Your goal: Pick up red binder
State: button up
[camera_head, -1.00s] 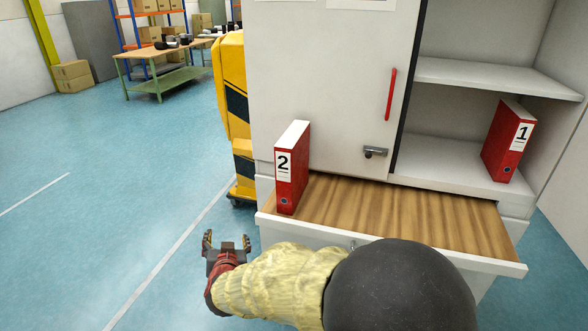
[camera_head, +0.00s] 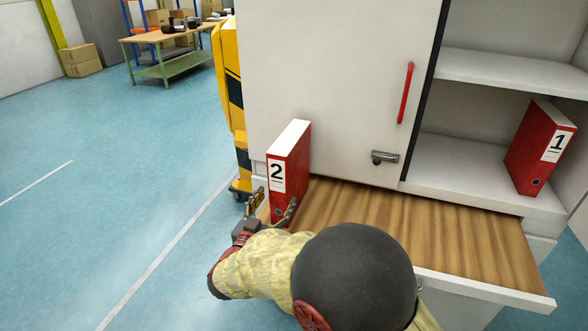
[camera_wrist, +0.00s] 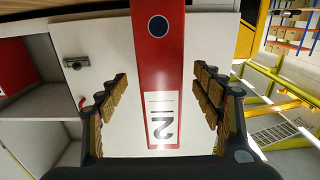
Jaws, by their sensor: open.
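A red binder labelled 2 (camera_head: 289,162) stands upright at the left end of the open wooden drawer (camera_head: 410,228). A second red binder labelled 1 (camera_head: 540,148) stands on the cabinet shelf at the right. My gripper (camera_head: 273,203) is open at the front of binder 2, with one finger on each side of its lower part. In the wrist view the spine of binder 2 (camera_wrist: 160,75) lies between the open fingers (camera_wrist: 160,95), with visible gaps on both sides. Binder 1 shows only as a red patch at the left edge there (camera_wrist: 14,66).
The closed cabinet door (camera_head: 335,85) with a red handle (camera_head: 405,92) and a metal latch (camera_head: 384,157) rises behind the drawer. A yellow and black machine (camera_head: 231,80) stands left of the cabinet. The blue floor (camera_head: 110,180) at left is clear.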

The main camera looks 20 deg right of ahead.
jog(key=b+x, duration=0.2)
jog(key=x, duration=0.5)
jog(key=shift+c, duration=0.5)
grip_shut()
jog(key=shift+r, duration=0.2)
dwell(0.6)
